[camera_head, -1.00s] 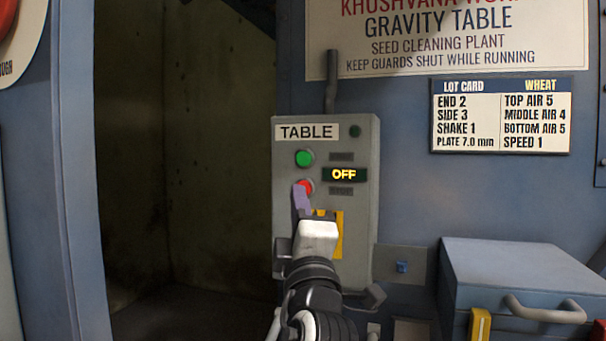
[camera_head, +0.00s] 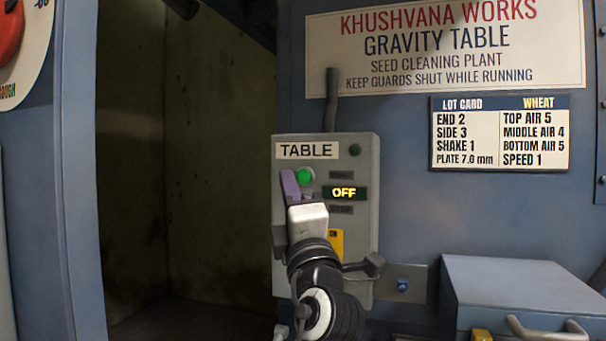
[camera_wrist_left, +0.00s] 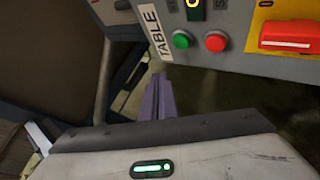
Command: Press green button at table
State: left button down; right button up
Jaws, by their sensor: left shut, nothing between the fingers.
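The green button (camera_head: 305,176) is on the grey control box labelled TABLE (camera_head: 367,215). It also shows in the left wrist view (camera_wrist_left: 182,40), beside the red button (camera_wrist_left: 215,41). My left gripper (camera_head: 290,182) is shut and empty, with its purple fingers just left of and slightly below the green button in the head view. In the left wrist view the fingertips (camera_wrist_left: 160,80) are apart from the green button in the picture. The red button is hidden behind my gripper in the head view. The display (camera_head: 344,193) reads OFF. My right gripper is not in view.
A yellow plate (camera_head: 336,244) is low on the box, and a red handle (camera_wrist_left: 288,36) on yellow shows in the wrist view. A blue box with a handle (camera_head: 515,290) stands at the lower right. A dark open bay (camera_head: 190,150) lies left of the control box.

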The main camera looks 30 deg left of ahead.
aim_at(301, 183)
pick_arm(q)
jog(key=w+b, duration=0.1)
jog(key=w, duration=0.1)
jog(key=w+a+b, duration=0.1)
jog(key=w, duration=0.2)
jog(key=shift+a, duration=0.1)
dwell(0.3)
dwell(0.7)
dwell(0.8)
jog(key=shift+w+b, duration=0.45)
jog(key=shift+b, duration=0.55)
